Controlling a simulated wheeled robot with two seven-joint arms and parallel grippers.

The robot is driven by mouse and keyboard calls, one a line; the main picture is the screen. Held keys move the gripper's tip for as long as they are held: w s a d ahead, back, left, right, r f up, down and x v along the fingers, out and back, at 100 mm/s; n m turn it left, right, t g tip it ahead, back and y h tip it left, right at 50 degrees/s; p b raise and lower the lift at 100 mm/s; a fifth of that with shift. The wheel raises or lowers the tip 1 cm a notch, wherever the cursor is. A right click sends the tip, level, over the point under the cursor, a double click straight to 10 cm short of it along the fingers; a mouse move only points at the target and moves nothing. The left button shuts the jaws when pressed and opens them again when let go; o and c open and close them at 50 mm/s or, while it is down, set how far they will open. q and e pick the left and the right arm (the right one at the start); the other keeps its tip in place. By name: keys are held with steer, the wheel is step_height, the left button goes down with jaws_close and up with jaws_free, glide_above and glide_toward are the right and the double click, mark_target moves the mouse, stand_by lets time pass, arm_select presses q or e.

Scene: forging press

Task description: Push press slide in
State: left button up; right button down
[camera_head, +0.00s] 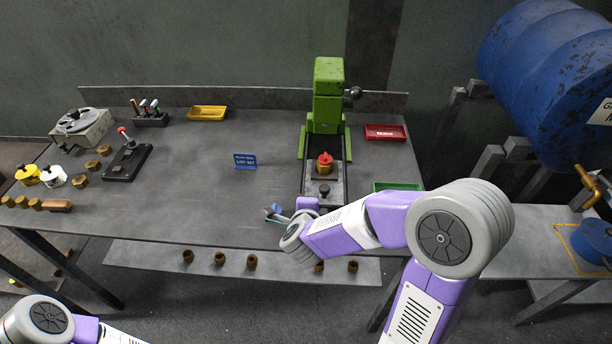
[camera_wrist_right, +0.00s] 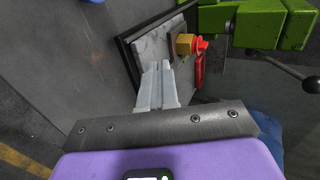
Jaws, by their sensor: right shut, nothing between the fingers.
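The green forging press (camera_head: 328,95) stands at the back of the table. Its grey slide plate (camera_head: 337,186) extends toward me from the press, with a black knob (camera_head: 324,190) near its front end. A brass piece with a red top (camera_head: 325,163) sits on the plate nearer the press; it also shows in the right wrist view (camera_wrist_right: 186,44). My right gripper (camera_head: 276,213) is low by the plate's front end, partly hidden by its own arm. In the right wrist view its fingers (camera_wrist_right: 158,68) are together and empty, overlapping the plate; contact is unclear. My left gripper is out of view.
A red tray (camera_head: 386,132) and a green tray (camera_head: 398,187) lie right of the press. A blue lot sign (camera_head: 245,161) stands to its left. A lever device (camera_head: 127,160) and brass nuts are farther left.

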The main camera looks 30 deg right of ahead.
steer(key=b, duration=0.2)
glide_toward(313, 179)
steer(key=f, duration=0.2)
steer(key=w+f, duration=0.1)
steer(key=shift+d+f, duration=0.15)
steer(key=shift+d, duration=0.15)
steer(key=w+d, duration=0.2)
steer(key=w, duration=0.1)
steer(key=shift+w+d, duration=0.1)
steer(key=shift+w, duration=0.25)
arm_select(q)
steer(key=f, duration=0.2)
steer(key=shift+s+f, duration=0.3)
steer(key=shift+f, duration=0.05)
